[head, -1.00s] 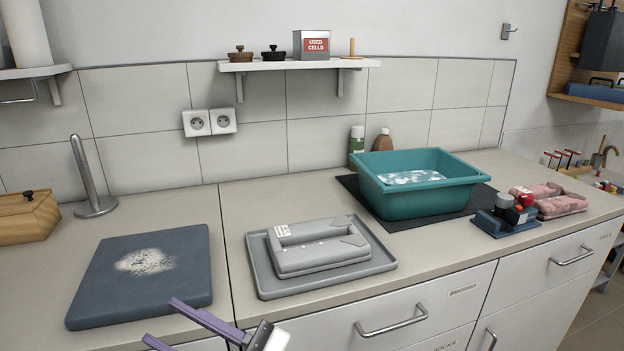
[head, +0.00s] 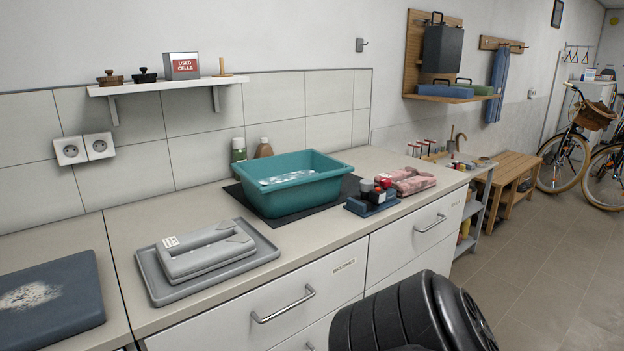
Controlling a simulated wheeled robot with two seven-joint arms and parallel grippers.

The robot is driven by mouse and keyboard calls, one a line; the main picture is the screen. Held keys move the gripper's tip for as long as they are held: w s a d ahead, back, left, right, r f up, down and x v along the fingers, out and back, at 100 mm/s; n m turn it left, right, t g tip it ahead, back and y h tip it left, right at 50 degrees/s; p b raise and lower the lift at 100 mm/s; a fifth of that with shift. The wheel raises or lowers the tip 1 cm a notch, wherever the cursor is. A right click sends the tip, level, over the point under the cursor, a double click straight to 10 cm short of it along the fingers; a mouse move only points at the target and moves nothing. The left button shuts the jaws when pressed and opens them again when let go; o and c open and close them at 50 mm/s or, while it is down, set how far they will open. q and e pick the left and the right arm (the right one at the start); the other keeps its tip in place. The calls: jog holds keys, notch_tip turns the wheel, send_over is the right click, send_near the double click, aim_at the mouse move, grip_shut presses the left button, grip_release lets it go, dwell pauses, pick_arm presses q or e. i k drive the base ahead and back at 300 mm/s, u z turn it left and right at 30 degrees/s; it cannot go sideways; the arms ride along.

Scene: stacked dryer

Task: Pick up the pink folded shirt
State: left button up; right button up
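The pink folded shirt (head: 412,181) lies on the counter to the right of the teal basin, near the right end of the worktop. It is a flat, folded bundle with a mottled pink surface. Its near left part is partly hidden behind a small blue caddy (head: 372,203) holding dark and red items. Neither of my grippers shows in the head view.
A teal basin (head: 298,195) with foamy water stands on a dark mat. A grey tray (head: 165,291) with a grey folded item and a dark blue board (head: 62,318) lie further left. Drawers with handles (head: 283,304) front the counter. Open floor (head: 545,262) lies to the right.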

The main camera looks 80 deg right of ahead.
aim_at(407, 181)
jog(key=u, duration=0.05)
jog(key=i, duration=1)
jog(key=z, duration=2.6)
